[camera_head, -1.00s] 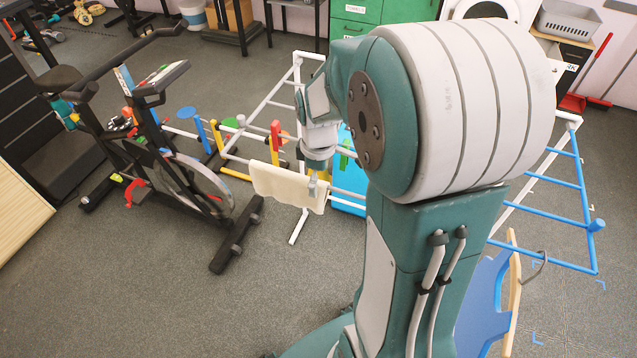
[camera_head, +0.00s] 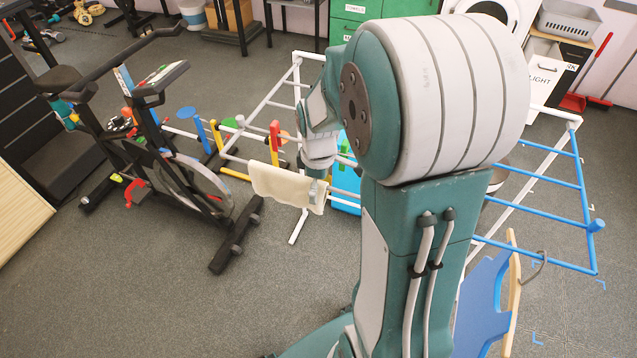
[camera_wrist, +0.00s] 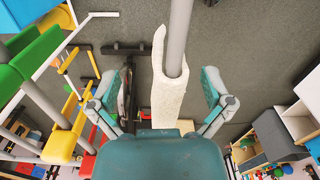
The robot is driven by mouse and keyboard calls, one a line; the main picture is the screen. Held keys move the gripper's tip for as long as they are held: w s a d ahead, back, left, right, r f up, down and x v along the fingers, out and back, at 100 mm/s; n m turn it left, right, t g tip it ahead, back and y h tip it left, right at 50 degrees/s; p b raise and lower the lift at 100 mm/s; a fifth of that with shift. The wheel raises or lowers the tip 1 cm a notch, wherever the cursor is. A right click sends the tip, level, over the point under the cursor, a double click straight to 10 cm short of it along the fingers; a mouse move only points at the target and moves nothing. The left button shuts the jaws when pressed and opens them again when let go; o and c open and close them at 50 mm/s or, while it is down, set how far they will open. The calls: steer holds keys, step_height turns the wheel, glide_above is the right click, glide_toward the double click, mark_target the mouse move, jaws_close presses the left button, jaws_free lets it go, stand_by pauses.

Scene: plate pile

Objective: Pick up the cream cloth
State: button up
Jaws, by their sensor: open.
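The cream cloth (camera_head: 283,186) hangs folded over a rail of the white drying rack (camera_head: 295,85). In the wrist view the cloth (camera_wrist: 168,85) is draped over a grey-white bar and lies between the two spread fingers of my gripper (camera_wrist: 164,95). The fingers are open, one on each side of the cloth, with gaps between them and it. In the head view my gripper (camera_head: 313,182) is at the right end of the cloth, partly hidden by my own arm. The lower part of the cloth is hidden behind the gripper body in the wrist view.
An exercise bike (camera_head: 165,150) stands left of the rack. Red, yellow and blue posts (camera_head: 275,140) stand behind the cloth. Blue rack rails (camera_head: 550,205) and a blue board (camera_head: 482,305) are at the right. The floor in front of the cloth is clear.

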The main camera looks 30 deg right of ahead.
steer(key=shift+f, duration=0.2)
jaws_close()
steer(key=shift+a+r, duration=0.1)
steer(key=shift+w, duration=0.15)
stand_by(0.6)
step_height(320, 180, up, 12)
stand_by(0.5)
